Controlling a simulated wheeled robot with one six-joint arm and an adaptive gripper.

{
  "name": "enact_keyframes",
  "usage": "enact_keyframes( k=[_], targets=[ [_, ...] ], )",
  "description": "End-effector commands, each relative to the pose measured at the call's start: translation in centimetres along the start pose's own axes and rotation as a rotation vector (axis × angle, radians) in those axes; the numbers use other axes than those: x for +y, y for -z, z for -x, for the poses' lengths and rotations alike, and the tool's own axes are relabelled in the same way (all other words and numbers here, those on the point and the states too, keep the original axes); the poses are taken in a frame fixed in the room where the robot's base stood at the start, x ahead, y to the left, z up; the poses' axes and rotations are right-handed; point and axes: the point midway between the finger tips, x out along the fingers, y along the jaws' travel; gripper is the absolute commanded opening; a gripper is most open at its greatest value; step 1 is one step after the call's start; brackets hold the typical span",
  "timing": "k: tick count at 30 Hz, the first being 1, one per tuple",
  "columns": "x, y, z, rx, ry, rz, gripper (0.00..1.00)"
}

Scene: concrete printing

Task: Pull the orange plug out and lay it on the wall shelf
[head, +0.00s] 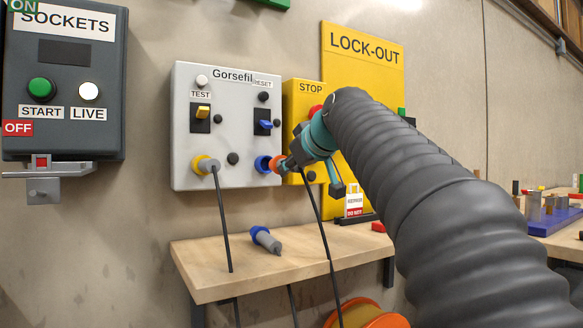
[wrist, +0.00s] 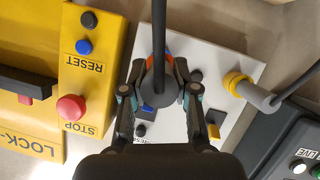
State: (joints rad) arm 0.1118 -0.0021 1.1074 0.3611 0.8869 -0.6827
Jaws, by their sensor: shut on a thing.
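The orange plug (head: 277,163) is at the blue-rimmed socket (head: 262,164) low on the right of the grey Gorsefil panel (head: 232,120). I cannot tell whether it is fully seated. My gripper (head: 288,163) is shut on the plug. In the wrist view my gripper (wrist: 159,92) closes around its dark rear end, with a bit of orange (wrist: 168,58) showing behind and the cable running upward in the picture. The wooden wall shelf (head: 210,281) is below the panel. The fingers hide much of the plug.
A blue plug (head: 264,239) lies on the shelf. A yellow plug (head: 206,165) sits in the panel's left socket, its cable hanging past the shelf. The yellow STOP box (head: 296,95) and LOCK-OUT board (head: 362,75) are close to the right. The shelf's left part is fairly clear.

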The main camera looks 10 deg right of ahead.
Motion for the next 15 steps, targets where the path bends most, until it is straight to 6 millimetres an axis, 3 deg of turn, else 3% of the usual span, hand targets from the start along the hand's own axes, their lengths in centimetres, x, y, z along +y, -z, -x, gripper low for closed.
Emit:
enact_keyframes(
  k=[15],
  targets=[
    [0.1, -0.6, 1.4, 0.002, -0.003, 0.001, 0.0]
  ],
)
